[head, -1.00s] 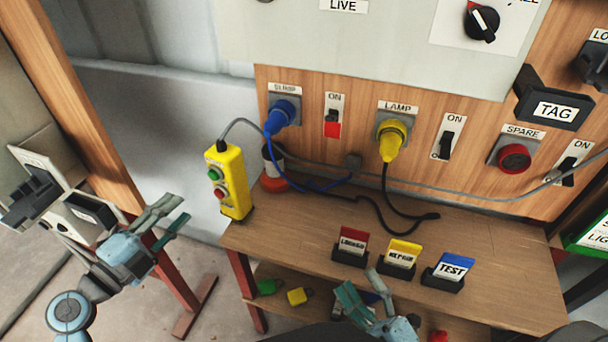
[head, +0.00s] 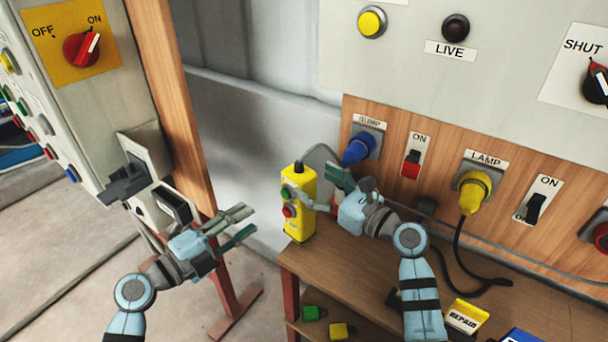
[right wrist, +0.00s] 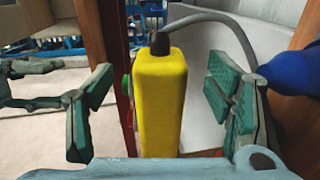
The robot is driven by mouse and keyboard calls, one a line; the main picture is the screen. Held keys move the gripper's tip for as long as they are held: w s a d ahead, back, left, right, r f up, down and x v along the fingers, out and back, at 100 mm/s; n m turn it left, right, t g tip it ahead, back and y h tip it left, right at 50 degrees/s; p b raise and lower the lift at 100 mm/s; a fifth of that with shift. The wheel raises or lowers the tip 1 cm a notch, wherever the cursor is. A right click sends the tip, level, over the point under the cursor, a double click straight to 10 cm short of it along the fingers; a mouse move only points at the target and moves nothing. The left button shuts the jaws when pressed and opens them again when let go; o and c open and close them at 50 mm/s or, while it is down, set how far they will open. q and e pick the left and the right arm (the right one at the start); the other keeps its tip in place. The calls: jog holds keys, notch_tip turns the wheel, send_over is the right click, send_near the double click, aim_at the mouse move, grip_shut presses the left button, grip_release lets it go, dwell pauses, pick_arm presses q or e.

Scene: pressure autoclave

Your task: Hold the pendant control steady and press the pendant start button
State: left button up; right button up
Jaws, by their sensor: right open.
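The yellow pendant control (head: 306,225) is upright at the left end of the workbench, with a grey cable from its dark top. Its face has a green button (head: 286,192) and a red button (head: 289,211). In the right wrist view the pendant (right wrist: 161,105) is between the two spread fingers, with a visible gap on each side. My left gripper (head: 246,223) is open and empty, left of the pendant and apart from it.
A blue plug (head: 358,150) and a red switch (head: 412,164) are on the panel behind my right gripper. A wooden post (head: 165,90) and a control cabinet (head: 70,100) stand to the left. The workbench (head: 375,268) lies below my right arm.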

aim_at(289, 166)
jog(key=x, duration=0.6)
jog(key=c, duration=1.6)
pick_arm(q)
grip_shut()
pick_arm(e)
jog(key=shift+f, duration=0.1)
pick_arm(q)
jog(key=shift+d, duration=0.1)
